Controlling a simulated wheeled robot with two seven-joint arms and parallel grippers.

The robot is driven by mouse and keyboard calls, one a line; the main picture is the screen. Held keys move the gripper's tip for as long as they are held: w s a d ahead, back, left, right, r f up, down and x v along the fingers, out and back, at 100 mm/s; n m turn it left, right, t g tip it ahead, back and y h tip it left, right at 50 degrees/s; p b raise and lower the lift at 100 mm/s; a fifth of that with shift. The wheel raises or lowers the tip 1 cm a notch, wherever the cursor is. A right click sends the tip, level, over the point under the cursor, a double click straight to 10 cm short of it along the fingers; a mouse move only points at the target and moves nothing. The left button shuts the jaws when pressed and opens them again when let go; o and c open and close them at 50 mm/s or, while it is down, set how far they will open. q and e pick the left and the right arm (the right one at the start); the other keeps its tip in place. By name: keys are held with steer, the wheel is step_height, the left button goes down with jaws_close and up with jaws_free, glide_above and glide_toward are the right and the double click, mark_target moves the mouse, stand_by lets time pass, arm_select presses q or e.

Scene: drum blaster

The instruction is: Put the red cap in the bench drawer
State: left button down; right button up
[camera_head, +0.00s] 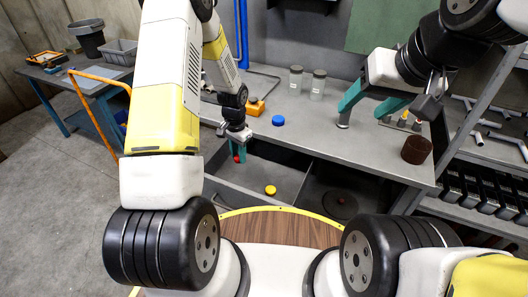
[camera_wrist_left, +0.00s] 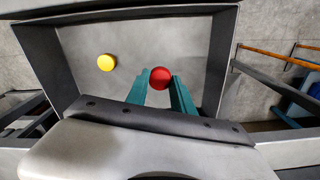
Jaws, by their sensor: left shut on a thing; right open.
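The red cap (camera_head: 237,159) is held between the teal fingers of my left gripper (camera_head: 239,152). In the left wrist view the red cap (camera_wrist_left: 160,77) sits at the fingertips of the left gripper (camera_wrist_left: 162,84), over the open drawer. The bench drawer (camera_head: 232,189) is pulled out below the bench top, and the wrist view shows its grey wall (camera_wrist_left: 226,60). A yellow cap (camera_head: 270,190) lies on the drawer floor. My right gripper (camera_head: 362,102) is open and empty above the right part of the bench. How high the red cap is above the drawer floor is unclear.
A blue cap (camera_head: 278,120), an orange block (camera_head: 255,107) and two clear jars (camera_head: 318,84) stand on the bench top. A dark brown round piece (camera_head: 417,149) is near its right end. A round dark thing (camera_head: 341,205) lies in the right compartment.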

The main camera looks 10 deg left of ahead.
arm_select(q)
steer(key=m, duration=0.1)
glide_above(240, 180)
steer(key=f, duration=0.7)
steer(key=shift+s+a+f, duration=0.1)
steer(key=shift+s+f, duration=0.15)
steer(key=shift+f, duration=0.05)
steer(key=shift+w+f, duration=0.1)
steer(key=shift+f, duration=2.1)
steer(key=shift+f, duration=0.1)
steer(key=c, duration=1.1)
jaws_free()
